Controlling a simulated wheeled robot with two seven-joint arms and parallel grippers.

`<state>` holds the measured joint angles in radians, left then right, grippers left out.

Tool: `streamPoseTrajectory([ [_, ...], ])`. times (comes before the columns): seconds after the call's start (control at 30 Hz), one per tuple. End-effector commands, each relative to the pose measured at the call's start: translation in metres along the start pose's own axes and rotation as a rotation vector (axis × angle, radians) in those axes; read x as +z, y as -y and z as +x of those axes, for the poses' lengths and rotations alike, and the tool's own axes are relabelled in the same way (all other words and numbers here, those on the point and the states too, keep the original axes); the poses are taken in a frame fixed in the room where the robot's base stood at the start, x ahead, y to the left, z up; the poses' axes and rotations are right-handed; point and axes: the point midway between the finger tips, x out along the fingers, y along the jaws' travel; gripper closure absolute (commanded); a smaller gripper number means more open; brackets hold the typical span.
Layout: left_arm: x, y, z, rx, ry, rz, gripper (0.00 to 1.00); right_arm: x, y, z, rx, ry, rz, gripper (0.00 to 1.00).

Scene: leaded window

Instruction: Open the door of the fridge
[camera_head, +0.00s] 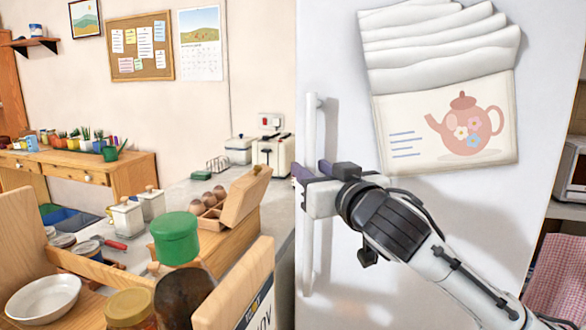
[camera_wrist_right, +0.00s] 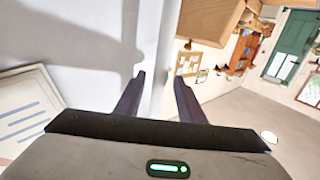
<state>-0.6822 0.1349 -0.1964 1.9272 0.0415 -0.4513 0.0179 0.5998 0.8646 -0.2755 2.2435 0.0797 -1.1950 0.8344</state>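The fridge door (camera_head: 345,250) is a large white panel on the right of the head view. It looks shut. A white vertical handle (camera_head: 310,122) runs along its left edge. My right gripper (camera_head: 314,172) is at the middle of the handle, reaching in from the lower right. In the right wrist view its two dark fingers (camera_wrist_right: 159,78) stand apart, with a pale upright strip between them that looks like the handle. I cannot see clear contact on both sides. My left gripper is not in view.
A paper with a teapot picture (camera_head: 460,130) hangs on the door. A wooden crate wall (camera_head: 235,295) stands close to the door's left side.

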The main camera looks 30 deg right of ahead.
Motion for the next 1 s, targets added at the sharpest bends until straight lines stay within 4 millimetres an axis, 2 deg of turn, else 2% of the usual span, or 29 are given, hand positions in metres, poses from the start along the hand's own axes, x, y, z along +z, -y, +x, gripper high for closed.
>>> streamPoseTrajectory([
  [0.13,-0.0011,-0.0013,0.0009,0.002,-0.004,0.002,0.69,0.0002,-0.0077,0.0046,0.009,-0.001,-0.001,0.64],
  [0.47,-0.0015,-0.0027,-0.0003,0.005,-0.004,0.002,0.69,0.0000,-0.0098,0.0061,0.012,0.000,0.000,0.64],
  [0.5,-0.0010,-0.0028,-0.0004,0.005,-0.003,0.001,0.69,0.0000,-0.0098,0.0061,0.012,0.000,0.000,0.66],
  [0.57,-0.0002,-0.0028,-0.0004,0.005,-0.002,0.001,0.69,0.0000,-0.0098,0.0060,0.012,0.000,0.000,0.76],
  [0.7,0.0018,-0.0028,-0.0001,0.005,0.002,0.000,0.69,0.0001,-0.0098,0.0060,0.012,0.000,0.000,1.00],
  [1.0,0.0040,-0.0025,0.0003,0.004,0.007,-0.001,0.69,0.0002,-0.0092,0.0063,0.009,0.001,0.000,1.00],
])
